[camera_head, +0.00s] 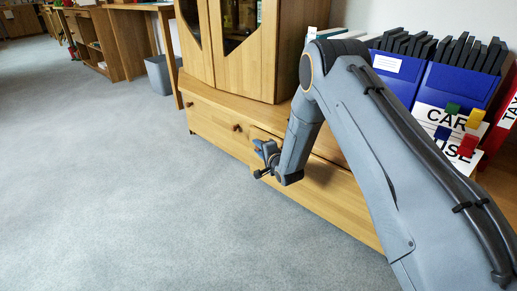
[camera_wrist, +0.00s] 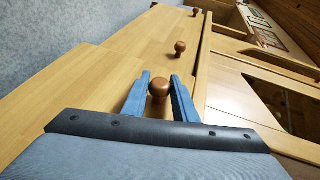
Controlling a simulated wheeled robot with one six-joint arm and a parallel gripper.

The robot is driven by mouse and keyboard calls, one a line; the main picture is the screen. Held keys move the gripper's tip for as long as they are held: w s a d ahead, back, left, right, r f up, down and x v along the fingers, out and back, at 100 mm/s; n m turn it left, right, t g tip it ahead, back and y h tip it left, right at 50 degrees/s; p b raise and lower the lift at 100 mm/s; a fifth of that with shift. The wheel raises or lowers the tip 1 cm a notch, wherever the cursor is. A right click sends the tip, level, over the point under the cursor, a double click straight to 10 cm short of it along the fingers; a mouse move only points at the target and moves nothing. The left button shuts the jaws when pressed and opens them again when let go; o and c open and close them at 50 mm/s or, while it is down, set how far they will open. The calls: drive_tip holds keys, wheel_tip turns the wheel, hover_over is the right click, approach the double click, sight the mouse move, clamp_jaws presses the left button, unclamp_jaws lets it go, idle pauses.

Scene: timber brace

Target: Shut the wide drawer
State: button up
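The wide drawer (camera_head: 330,192) is in the low part of the wooden cabinet, and its front stands a little proud of the fronts beside it. In the wrist view its pale wood front (camera_wrist: 60,100) fills the lower left. Its round brown knob (camera_wrist: 159,86) sits between the two blue fingers of my gripper (camera_wrist: 160,90). In the head view my gripper (camera_head: 265,161) is at the drawer front, and my arm hides part of the drawer.
Other knobs (camera_wrist: 180,47) (camera_head: 237,128) mark neighbouring fronts. A glazed cupboard (camera_head: 245,50) stands on top. Blue file boxes (camera_head: 436,84) stand at the right. A grey bin (camera_head: 160,74) is farther back. The carpet (camera_head: 130,200) in front is clear.

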clamp_jaws()
drive_tip(key=w+d, duration=0.2)
drive_tip(key=w, duration=0.1)
drive_tip(key=shift+d, duration=0.25)
drive_tip(key=o, duration=1)
unclamp_jaws()
drive_tip(key=shift+w+d, duration=0.1)
drive_tip(key=shift+d, duration=0.05)
drive_tip(key=shift+c, duration=0.2)
